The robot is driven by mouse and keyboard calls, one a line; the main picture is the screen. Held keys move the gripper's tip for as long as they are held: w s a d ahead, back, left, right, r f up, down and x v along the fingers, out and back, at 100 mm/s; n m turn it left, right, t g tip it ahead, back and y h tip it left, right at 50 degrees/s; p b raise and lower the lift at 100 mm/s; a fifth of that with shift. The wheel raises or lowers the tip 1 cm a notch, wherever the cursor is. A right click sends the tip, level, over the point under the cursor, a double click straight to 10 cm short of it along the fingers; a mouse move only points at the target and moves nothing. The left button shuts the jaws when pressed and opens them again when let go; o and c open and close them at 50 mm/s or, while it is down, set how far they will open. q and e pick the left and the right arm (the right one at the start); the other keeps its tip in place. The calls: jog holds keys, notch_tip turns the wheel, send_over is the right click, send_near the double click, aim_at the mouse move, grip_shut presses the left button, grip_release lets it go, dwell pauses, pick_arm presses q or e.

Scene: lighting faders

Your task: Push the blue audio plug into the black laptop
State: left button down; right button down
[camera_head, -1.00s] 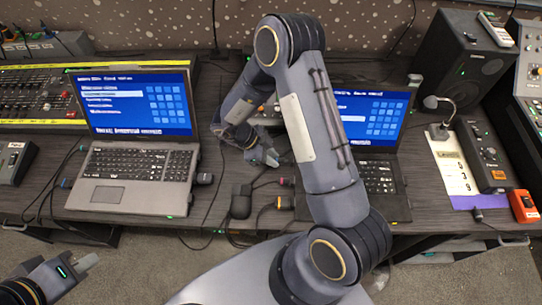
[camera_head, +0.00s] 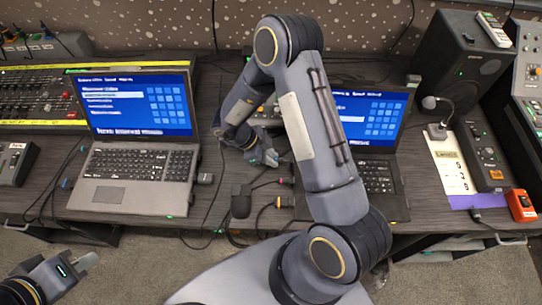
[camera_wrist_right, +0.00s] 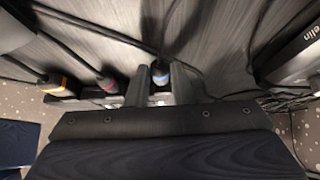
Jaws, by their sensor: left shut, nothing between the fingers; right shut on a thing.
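The black laptop (camera_head: 383,180) stands open right of centre in the head view, partly hidden behind my right arm. My right gripper (camera_head: 272,158) is left of the laptop, low over the desk. In the right wrist view its fingers (camera_wrist_right: 160,84) are shut on the blue audio plug (camera_wrist_right: 160,69), a dark plug with a blue ring and a cable. The plug is too small to make out in the head view. Whether its tip touches a socket is hidden. My left gripper (camera_head: 88,262) is shut and empty at the lower left, off the desk.
A red-ringed plug (camera_head: 287,180) and an orange-ringed plug (camera_head: 286,201) sit at the black laptop's left side; they also show in the wrist view. A grey laptop (camera_head: 130,193) stands on the left. Cables cross the desk between the laptops. A speaker (camera_head: 462,62) stands back right.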

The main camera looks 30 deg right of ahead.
jog(key=shift+s+d+p, duration=0.45)
jog(key=shift+d+p, duration=0.35)
dwell(1.3)
jog(key=c, duration=1.2)
grip_release()
jog(key=shift+r, duration=0.1)
jog(key=v, duration=0.7)
jog(key=shift+a+r, duration=0.25)
jog(key=shift+w, duration=0.15)
